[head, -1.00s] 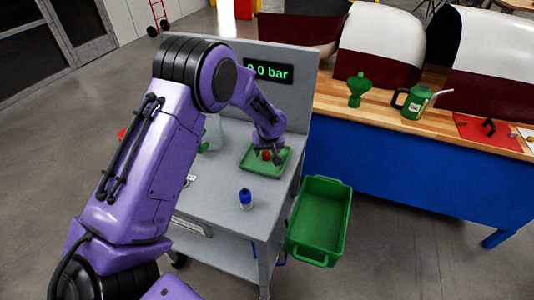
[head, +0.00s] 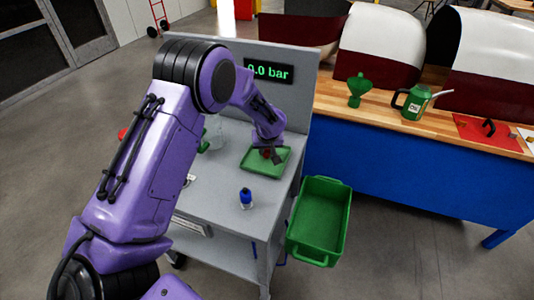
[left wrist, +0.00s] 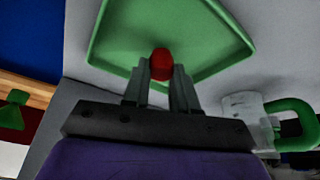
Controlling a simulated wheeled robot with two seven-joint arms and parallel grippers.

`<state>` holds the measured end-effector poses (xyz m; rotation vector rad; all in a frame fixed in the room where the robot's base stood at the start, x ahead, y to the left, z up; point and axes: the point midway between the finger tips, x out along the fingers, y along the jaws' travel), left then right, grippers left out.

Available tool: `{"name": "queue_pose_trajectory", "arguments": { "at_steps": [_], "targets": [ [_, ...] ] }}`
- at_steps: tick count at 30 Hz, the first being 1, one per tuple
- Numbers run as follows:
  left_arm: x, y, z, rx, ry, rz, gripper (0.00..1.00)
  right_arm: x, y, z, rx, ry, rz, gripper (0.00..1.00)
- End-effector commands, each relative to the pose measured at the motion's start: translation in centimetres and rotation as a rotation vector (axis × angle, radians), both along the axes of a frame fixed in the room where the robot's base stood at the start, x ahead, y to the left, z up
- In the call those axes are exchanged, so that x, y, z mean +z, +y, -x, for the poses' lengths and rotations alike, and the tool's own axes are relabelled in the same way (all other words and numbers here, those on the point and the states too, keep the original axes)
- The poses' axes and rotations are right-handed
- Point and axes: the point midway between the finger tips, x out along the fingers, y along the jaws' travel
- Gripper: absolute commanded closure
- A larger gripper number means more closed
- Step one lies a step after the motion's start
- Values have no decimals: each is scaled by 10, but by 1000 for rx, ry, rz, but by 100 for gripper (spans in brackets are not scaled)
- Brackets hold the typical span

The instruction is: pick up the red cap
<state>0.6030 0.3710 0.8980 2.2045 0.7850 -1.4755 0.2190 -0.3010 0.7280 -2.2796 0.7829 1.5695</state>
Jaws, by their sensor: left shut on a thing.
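The red cap (left wrist: 161,64) shows between the two fingers of my left gripper (left wrist: 160,85) in the left wrist view. In the head view my left gripper (head: 270,155) is over the green tray (head: 252,170) on the grey cart, and only a little of the red cap (head: 267,153) shows past the fingers. The left gripper is shut on the cap. I cannot tell whether the cap touches the tray. The tray also fills the top of the left wrist view (left wrist: 120,38). My right gripper is not in view.
A bottle with a blue top (head: 246,199) stands on the grey cart (head: 215,185). A green bin (head: 318,218) is at the cart's right side. A clear container with a green handle (left wrist: 290,122) is near the gripper. A green funnel (head: 359,88) and oil can (head: 415,101) stand on the wooden bench.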

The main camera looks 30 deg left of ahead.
Motion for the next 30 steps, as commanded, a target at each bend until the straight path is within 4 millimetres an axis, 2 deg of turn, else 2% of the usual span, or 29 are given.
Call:
{"name": "queue_pose_trajectory", "arguments": {
  "at_steps": [3, 10, 15, 18, 23, 30],
  "targets": [
    [21, -1, 1, -1, -6, 0, 100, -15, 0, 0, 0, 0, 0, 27],
    [82, -16, 54, 0, -5, -1, 100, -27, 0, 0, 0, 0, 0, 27],
    [102, -30, 100, 1, -4, -2, 100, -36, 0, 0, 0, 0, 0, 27],
    [111, -36, 118, 1, -3, -1, 100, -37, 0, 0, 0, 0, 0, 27],
    [118, -41, 132, 0, -2, -1, 100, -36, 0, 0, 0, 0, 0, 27],
    [119, -41, 134, 0, -1, -1, 100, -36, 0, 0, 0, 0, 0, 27]
  ]
}}
